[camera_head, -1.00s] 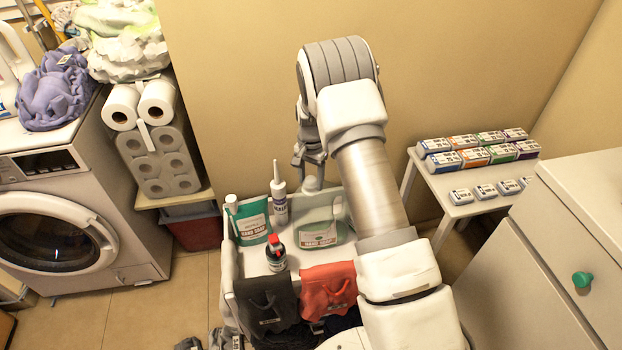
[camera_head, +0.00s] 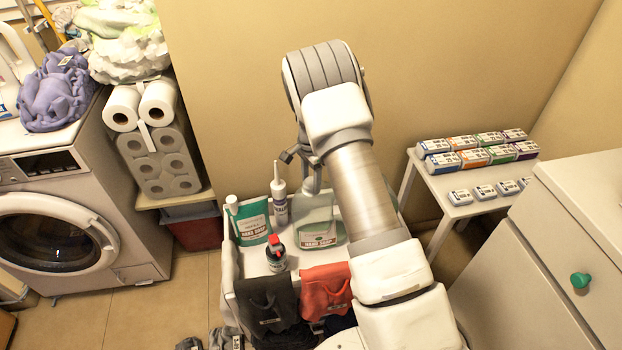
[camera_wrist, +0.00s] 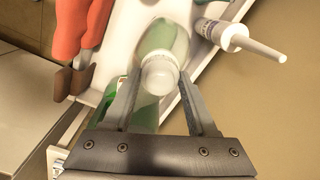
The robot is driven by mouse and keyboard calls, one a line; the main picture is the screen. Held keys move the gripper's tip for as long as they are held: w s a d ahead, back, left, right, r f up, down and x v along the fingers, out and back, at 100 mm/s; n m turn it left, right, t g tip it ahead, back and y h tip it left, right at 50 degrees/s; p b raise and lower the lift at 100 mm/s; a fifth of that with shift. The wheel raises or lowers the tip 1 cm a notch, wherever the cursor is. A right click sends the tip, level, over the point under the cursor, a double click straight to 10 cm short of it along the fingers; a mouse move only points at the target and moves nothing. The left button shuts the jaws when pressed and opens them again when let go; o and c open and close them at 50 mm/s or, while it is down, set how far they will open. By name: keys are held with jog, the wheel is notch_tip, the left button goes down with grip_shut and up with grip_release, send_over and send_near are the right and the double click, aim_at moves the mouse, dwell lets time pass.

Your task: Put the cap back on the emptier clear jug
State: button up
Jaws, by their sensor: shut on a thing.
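A clear jug (camera_head: 318,231) with a green label and a pale green tint stands in the white caddy, partly hidden by my arm. In the wrist view the jug (camera_wrist: 165,42) lies beneath my fingers and shows green through its wall. My gripper (camera_wrist: 159,82) is shut on a whitish round cap (camera_wrist: 158,74), held between the fingertips. The cap overlaps the jug's top in that view. I cannot tell whether it touches the neck or sits just above it.
Close by in the caddy (camera_head: 230,290) stand a white nozzle bottle (camera_head: 280,203), a hand soap pouch (camera_head: 253,224) and a dark red-capped bottle (camera_head: 276,256). A black cloth (camera_head: 268,300) and a red cloth (camera_head: 326,288) hang at its front. A small table (camera_head: 450,212) with boxes is right.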

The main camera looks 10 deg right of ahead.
jog(key=shift+m, duration=0.3)
jog(key=o, duration=1.6)
jog(key=shift+r, duration=0.15)
jog(key=shift+r+p, duration=2.2)
jog(key=shift+r, duration=1.15)
